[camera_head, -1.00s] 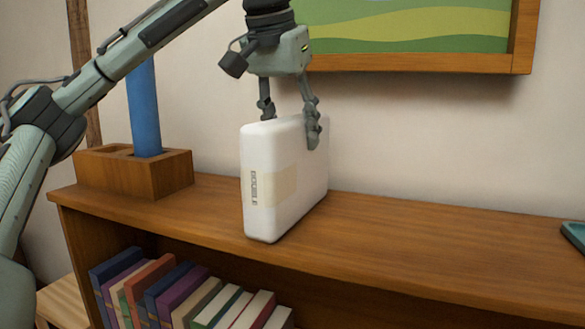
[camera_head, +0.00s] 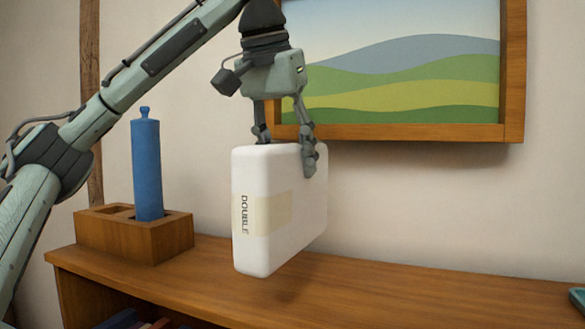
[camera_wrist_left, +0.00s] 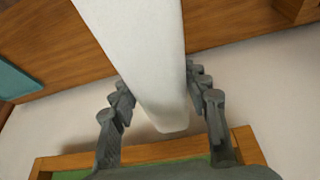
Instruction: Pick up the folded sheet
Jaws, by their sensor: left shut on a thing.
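The folded sheet (camera_head: 264,220) is a white, upright block with a cream band marked "DOUBLE". It hangs above the wooden shelf top, with a shadow below it. My left gripper (camera_head: 284,150) is shut on its upper edge, one finger on each side. In the left wrist view, the sheet (camera_wrist_left: 145,60) runs between the two fingers of my left gripper (camera_wrist_left: 162,110). My right gripper is not in view.
The shelf top (camera_head: 420,295) is clear to the right, except for a teal item (camera_head: 577,298) at the right edge. A wooden holder (camera_head: 135,238) with a blue cylinder (camera_head: 147,170) stands at left. A framed landscape picture (camera_head: 410,132) hangs behind the gripper.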

